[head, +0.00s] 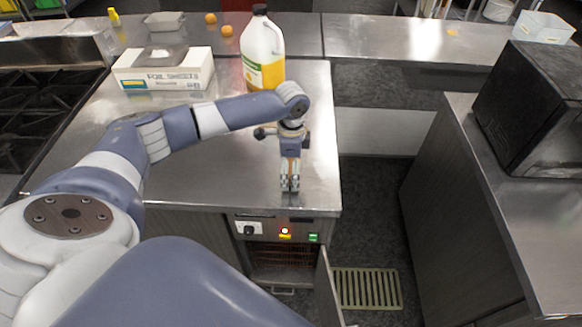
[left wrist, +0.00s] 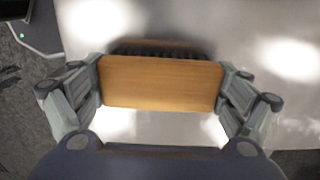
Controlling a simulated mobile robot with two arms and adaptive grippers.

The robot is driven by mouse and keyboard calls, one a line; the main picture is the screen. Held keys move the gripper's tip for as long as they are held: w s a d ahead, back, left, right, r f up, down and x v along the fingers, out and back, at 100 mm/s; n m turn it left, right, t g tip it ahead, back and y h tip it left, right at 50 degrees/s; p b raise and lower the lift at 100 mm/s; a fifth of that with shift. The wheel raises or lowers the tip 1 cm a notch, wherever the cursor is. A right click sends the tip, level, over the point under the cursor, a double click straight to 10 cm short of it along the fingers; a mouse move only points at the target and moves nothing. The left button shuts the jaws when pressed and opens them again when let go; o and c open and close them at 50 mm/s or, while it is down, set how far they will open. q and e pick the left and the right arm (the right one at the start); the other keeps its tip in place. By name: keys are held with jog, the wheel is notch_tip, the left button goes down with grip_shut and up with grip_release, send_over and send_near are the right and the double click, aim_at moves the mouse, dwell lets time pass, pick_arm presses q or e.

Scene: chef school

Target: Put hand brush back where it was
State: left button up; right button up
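The hand brush (left wrist: 160,82) fills the middle of the left wrist view, with a plain wooden back and dark bristles along its far side. My left gripper (left wrist: 160,90) has a finger against each end of the wood and holds it over the steel counter. In the head view my left gripper (head: 290,188) points down near the front right corner of the counter (head: 225,165). The brush is mostly hidden there by the fingers. I cannot tell whether the bristles touch the counter. My right gripper is not in view.
A foil sheets box (head: 165,72) and a large bottle of yellow liquid (head: 263,52) stand farther back on the counter. A cabinet door (head: 328,290) hangs open below the front edge. A dark microwave (head: 535,105) sits on the right counter, across a floor gap.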

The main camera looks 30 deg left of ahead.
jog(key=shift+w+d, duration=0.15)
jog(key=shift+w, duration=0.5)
pick_arm(q)
notch_tip(320, 180, up, 11)
jog(key=b, duration=0.3)
jog(key=shift+r, duration=0.6)
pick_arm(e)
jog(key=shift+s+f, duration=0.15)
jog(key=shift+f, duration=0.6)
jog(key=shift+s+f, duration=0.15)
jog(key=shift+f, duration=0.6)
